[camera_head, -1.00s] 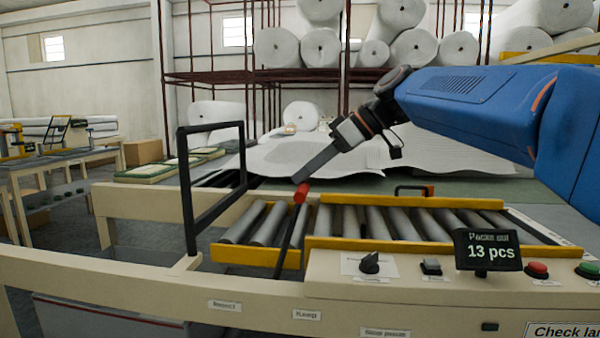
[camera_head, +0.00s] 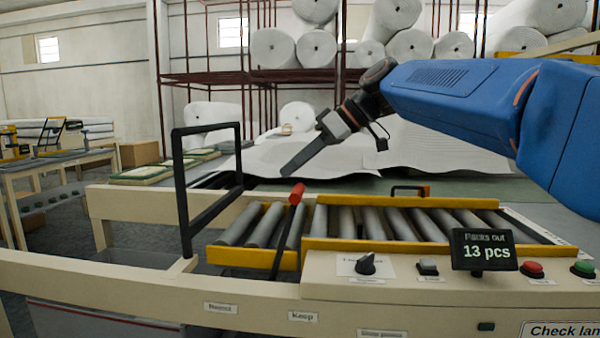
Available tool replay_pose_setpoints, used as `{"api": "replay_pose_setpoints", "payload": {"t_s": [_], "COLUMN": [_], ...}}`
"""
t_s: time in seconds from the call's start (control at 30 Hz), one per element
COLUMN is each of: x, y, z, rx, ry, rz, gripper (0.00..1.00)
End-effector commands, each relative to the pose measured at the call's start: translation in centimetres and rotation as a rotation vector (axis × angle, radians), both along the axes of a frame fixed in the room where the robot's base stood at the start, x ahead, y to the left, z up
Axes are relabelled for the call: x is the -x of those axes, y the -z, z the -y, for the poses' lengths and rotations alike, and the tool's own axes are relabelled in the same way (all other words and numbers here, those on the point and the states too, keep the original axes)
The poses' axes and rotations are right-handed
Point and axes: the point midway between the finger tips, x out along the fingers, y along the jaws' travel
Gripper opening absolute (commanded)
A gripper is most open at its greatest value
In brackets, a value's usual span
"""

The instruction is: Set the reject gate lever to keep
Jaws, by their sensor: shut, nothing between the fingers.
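The reject gate lever is a dark rod with a red knob (camera_head: 297,193), rising from the conveyor's front rail. It leans a little to the right at its top, with its lower end between the "Reject" label (camera_head: 220,308) and the "Keep" label (camera_head: 303,316), nearer "Keep". My gripper (camera_head: 284,174) is shut and empty. Its tip appears just above and left of the red knob, with a small visible gap. The black gate frame (camera_head: 183,190) stands upright to the left of the lever.
Grey rollers (camera_head: 375,222) with yellow rails run right of the lever. A control panel holds a black knob (camera_head: 366,264), a "13 pcs" display (camera_head: 485,250), a red button (camera_head: 532,269) and a green button (camera_head: 583,269). Free air lies above the rollers.

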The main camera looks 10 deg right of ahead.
Motion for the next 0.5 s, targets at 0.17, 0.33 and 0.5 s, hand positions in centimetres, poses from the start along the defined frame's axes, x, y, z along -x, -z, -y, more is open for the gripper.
{"api": "replay_pose_setpoints", "payload": {"t_s": [0.17,0.33,0.5], "x": [0.0,0.6,1.4], "y": [-1.2,-2.4,-3.8], "z": [0.2,1.5,3.2], "rx": [-0.004,-0.005,-0.004], "ry": [0.003,0.003,0.003], "rz": [0.005,0.005,0.006], "gripper": [0.0,0.0,0.0]}}
